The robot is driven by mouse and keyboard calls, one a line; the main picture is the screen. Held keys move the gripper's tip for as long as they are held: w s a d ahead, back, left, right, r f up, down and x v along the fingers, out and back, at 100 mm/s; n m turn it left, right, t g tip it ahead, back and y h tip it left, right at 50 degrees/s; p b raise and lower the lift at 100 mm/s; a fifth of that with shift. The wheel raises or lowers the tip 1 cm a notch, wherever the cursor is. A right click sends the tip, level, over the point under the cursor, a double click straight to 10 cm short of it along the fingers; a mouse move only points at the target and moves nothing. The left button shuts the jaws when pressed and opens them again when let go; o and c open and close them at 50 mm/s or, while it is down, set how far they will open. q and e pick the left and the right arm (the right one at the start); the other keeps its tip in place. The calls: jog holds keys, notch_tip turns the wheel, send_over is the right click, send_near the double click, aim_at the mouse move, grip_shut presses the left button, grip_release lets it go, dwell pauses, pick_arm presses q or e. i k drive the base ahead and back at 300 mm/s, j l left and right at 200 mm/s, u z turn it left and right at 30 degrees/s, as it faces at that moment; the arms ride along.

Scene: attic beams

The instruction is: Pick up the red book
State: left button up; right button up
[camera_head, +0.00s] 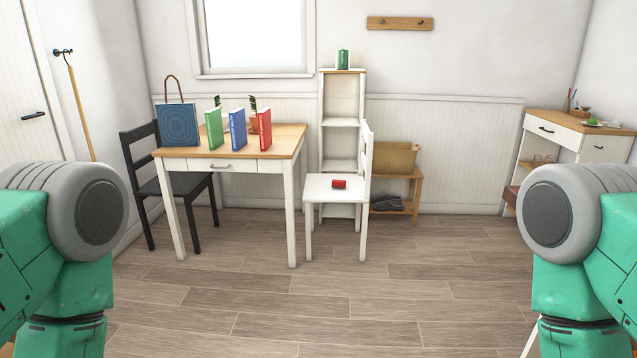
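The red book (265,130) stands upright on the wooden-topped table (180,151), left of the picture's middle. It is the rightmost of three upright books. A blue book (238,130) stands to its left, and a green book (213,129) stands left of that. A potted plant partly shows behind the blue and red books. My two green arms come in at the left and right edges, well short of the table. Neither of my grippers shows in this view.
A blue bag (176,124) stands on the table's left end. A black chair (146,186) is at the table's left, and a white chair (324,188) with a red can (339,184) is at its right. The wooden floor (330,290) before the table is clear.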

aim_at(264, 115)
jog(key=i+z, duration=0.1)
jog(key=i, duration=1.7)
